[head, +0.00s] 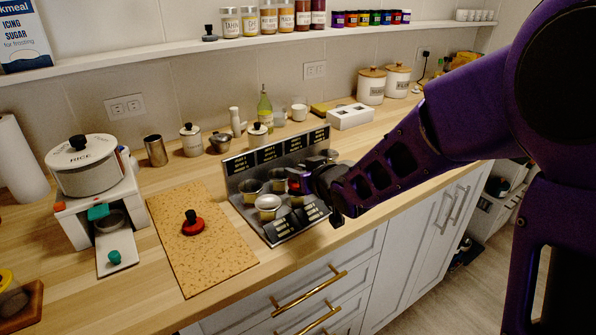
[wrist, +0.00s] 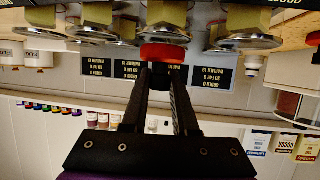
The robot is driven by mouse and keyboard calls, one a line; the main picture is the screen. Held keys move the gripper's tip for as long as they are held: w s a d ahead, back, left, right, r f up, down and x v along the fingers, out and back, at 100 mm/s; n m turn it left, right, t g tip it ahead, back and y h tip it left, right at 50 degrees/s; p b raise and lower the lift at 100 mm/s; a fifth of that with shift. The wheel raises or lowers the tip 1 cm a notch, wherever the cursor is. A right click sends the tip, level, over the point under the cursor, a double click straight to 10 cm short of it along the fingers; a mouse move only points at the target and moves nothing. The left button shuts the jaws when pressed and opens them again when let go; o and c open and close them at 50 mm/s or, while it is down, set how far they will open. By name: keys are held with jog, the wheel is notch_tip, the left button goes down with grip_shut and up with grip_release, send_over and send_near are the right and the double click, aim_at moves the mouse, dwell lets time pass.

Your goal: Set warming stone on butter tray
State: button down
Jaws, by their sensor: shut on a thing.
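My gripper (head: 305,182) reaches in from the right over a metal stand (head: 243,166) with several cups. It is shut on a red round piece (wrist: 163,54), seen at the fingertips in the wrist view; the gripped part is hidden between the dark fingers. The red piece also shows beside the gripper in the head view (head: 294,186), close to the cups; I cannot tell if it touches them. Another red disc with a black knob (head: 193,223) lies on a speckled tan board (head: 222,256). I cannot tell for sure which things are the warming stone and the butter tray.
A white machine with a rice pot (head: 84,166) stands left of the board. Canisters (head: 190,139), a bottle (head: 265,108) and a white box (head: 350,116) stand behind the stand. A shelf of jars (head: 250,21) runs above. The counter's front edge is close below the stand.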

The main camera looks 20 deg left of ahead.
jog(key=shift+f+b, duration=0.4)
jog(key=c, duration=0.6)
grip_release()
